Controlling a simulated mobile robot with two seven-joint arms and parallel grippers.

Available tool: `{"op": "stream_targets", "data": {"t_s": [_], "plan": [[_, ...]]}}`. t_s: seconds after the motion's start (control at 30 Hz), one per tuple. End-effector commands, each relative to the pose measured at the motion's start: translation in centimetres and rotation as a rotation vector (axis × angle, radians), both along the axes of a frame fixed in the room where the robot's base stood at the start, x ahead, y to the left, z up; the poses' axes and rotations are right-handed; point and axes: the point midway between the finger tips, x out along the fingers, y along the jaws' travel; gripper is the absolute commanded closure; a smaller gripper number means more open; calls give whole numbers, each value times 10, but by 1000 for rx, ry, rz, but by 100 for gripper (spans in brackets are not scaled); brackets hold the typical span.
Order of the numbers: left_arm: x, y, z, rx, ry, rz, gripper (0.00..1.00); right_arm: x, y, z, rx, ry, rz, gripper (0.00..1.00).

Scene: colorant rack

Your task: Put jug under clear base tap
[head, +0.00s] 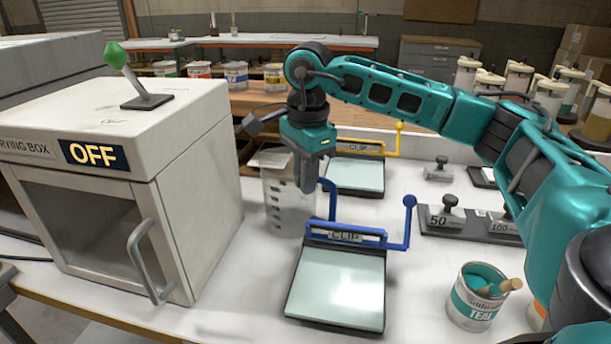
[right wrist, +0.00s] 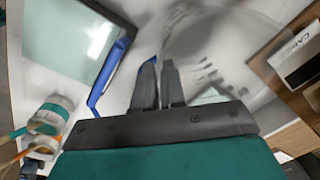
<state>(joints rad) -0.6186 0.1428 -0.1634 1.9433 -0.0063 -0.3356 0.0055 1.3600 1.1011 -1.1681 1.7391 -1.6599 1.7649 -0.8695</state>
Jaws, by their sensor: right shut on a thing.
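The jug (head: 279,205) is a clear, see-through beaker with markings, upright at the middle of the white table, beside the drying box. My right gripper (head: 307,187) points down at the jug's right side. In the right wrist view the two fingers (right wrist: 159,75) are close together, shut on the jug, whose blurred clear body (right wrist: 212,38) lies just beyond them. The part between the fingers is mostly hidden. I cannot pick out a tap marked clear base. My left gripper is not in view.
The drying box (head: 190,150), marked OFF, stands left of the jug. A blue clip board (head: 340,288) is in front, a yellow one (head: 356,176) behind. A teal paint tin (head: 478,298) and weights (head: 447,216) stand to the right. Several canisters (head: 551,97) stand at the back right.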

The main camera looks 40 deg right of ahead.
Motion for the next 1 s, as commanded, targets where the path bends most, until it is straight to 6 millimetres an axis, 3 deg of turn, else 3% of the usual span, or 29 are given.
{"op": "stream_targets", "data": {"t_s": [0.07,0.1,0.37,0.73,1.0], "plan": [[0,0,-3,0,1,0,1,0,0,-3,0,0,0,100],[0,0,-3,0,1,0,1,0,0,-4,0,0,0,89],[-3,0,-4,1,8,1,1,0,0,-2,0,0,0,64],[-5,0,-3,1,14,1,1,0,1,8,1,-1,0,64],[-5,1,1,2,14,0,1,-2,1,64,2,-4,2,64]]}}
